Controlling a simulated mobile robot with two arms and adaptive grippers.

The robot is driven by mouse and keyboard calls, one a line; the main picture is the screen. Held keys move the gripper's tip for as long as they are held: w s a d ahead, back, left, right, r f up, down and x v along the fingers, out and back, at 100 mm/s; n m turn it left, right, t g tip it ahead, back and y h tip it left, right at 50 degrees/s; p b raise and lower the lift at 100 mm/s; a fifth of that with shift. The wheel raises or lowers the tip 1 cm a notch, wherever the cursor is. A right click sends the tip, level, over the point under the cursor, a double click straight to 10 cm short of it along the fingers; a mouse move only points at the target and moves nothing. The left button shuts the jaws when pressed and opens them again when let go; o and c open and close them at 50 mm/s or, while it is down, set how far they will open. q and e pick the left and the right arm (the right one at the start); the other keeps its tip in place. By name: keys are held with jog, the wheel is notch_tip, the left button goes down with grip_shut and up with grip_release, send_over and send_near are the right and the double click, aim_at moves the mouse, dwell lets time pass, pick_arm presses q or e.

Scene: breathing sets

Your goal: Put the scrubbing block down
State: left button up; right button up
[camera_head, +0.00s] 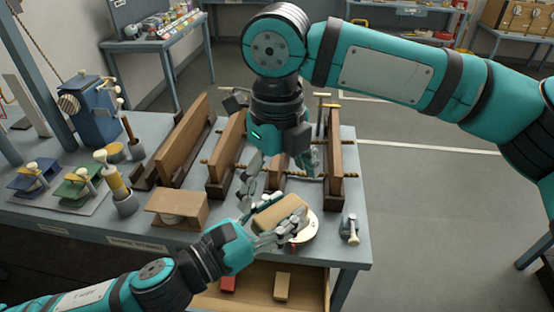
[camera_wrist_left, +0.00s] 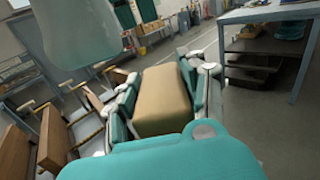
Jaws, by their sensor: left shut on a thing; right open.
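The scrubbing block (camera_head: 280,213) is a tan, rounded block. My left gripper (camera_head: 277,222) is shut on it, near the front right of the workbench (camera_head: 140,219). In the left wrist view the block (camera_wrist_left: 163,98) sits between the fingers of my left gripper (camera_wrist_left: 165,105). A pale round dish (camera_head: 308,229) shows behind and below the block in the head view, partly hidden. I cannot tell whether the block touches it. My right gripper (camera_head: 262,178) is open and empty, above the bench and just behind the block, pointing down.
Wooden boards on stands (camera_head: 185,145) fill the back of the bench. A wooden box (camera_head: 176,208) stands left of the block. A small metal tool (camera_head: 350,228) lies at the right edge. An open drawer (camera_head: 255,283) below holds a red and a tan block.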

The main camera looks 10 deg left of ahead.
aim_at(277, 209)
notch_tip(277, 209, down, 7)
dwell(0.3)
jog(key=shift+c, duration=0.4)
jog(key=c, duration=0.7)
pick_arm(q)
jog(key=o, duration=1.3)
pick_arm(e)
jog(key=shift+c, duration=0.8)
